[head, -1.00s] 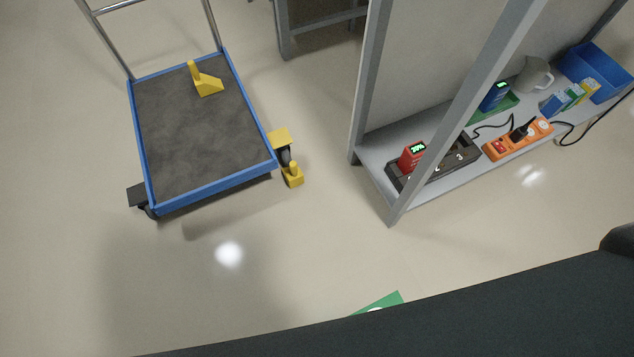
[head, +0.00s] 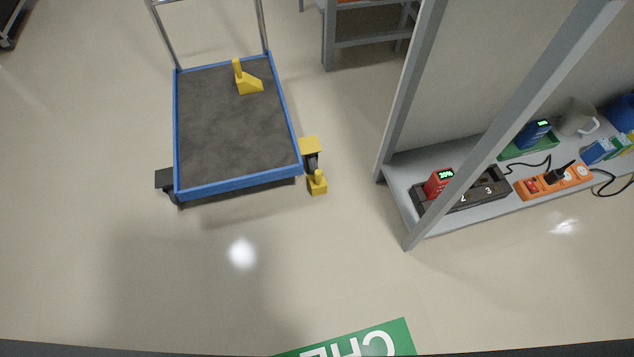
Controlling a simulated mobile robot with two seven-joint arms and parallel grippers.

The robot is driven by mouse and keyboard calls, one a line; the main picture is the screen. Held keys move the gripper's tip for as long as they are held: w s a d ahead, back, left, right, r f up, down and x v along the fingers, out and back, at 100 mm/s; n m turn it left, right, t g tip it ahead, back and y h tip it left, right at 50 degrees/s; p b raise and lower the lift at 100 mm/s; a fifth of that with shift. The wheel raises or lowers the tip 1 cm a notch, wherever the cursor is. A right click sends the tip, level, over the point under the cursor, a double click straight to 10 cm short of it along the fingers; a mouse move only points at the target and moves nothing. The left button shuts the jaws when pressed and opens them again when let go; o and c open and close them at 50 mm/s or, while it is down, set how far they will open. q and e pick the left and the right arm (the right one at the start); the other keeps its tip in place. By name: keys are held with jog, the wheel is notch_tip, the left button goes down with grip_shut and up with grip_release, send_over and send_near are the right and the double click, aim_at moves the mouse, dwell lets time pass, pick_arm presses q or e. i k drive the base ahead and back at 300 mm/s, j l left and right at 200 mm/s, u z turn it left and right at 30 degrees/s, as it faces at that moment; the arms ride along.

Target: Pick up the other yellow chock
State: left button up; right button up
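One yellow chock (head: 317,184) is on the floor against the caster at the front right corner of the blue-edged cart (head: 238,181). Another yellow chock (head: 249,84) lies on the cart's dark deck, toward its handle end, with its upright grip standing up. Neither of my grippers shows in the head view, so their state cannot be seen.
A grey shelf unit (head: 400,180) stands to the right of the cart. Its low shelf holds a red device in a charger (head: 462,193), an orange power strip (head: 553,180) and a mug (head: 577,117). A green floor sign (head: 398,332) lies in front. The floor before the cart is clear.

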aim_at(317, 184)
jog(key=i+j, duration=0.2)
jog(key=i, duration=0.15)
jog(key=i+j, duration=0.15)
jog(key=i, duration=0.2)
jog(key=i+j+z, duration=0.25)
jog(key=z, duration=0.9)
jog(key=i, duration=0.55)
